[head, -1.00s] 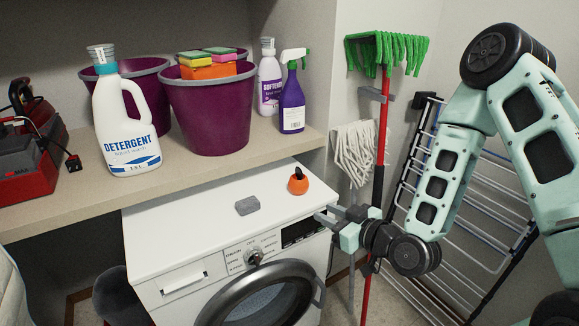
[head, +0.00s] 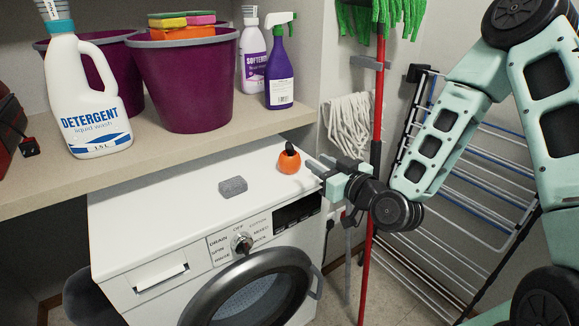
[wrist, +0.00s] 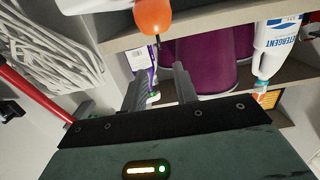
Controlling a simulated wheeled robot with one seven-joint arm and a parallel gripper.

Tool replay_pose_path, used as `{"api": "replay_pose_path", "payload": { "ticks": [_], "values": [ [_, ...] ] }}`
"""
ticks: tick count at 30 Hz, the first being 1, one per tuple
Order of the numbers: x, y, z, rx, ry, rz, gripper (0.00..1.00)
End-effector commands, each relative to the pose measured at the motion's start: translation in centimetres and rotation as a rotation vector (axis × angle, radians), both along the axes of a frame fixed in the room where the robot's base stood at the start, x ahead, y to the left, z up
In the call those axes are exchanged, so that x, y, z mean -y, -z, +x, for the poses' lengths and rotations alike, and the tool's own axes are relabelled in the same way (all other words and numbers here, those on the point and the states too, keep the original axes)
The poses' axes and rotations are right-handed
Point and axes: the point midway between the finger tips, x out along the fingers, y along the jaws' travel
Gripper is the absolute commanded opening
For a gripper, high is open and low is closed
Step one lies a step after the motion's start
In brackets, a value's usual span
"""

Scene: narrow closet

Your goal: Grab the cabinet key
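I cannot make out a plain key shape in either view. A small round orange thing with a black top (head: 289,161) sits on the washing machine's white top, near its back right. An orange ball shape (wrist: 152,15) also shows at the top of the wrist view; a dark part hangs from it. My gripper (head: 317,163) is just right of the orange thing in the head view, pointing left. Its two fingers are apart with nothing between them, as the wrist view (wrist: 158,82) also shows.
A grey block (head: 233,187) lies on the washing machine (head: 160,215). The shelf (head: 180,150) above holds detergent (head: 95,105), purple buckets (head: 185,85) and bottles. A red-handled mop (head: 377,120) and a drying rack (head: 470,170) stand close to my arm.

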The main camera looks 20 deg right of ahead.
Motion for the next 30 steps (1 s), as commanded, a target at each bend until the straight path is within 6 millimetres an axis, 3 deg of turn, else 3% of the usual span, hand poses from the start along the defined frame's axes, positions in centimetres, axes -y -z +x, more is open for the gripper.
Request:
{"api": "replay_pose_path", "payload": {
  "ticks": [5,12,23,30],
  "values": [
    [-0.3,0.5,0.6,0.002,0.0,-0.003,0.29],
    [-1.9,0.2,5.3,-0.003,0.0,0.001,0.29],
    [-2.8,0.7,8.3,-0.003,-0.001,0.0,0.29],
    [-3.7,1.2,11.5,-0.002,-0.001,0.0,0.29]
  ]
}}
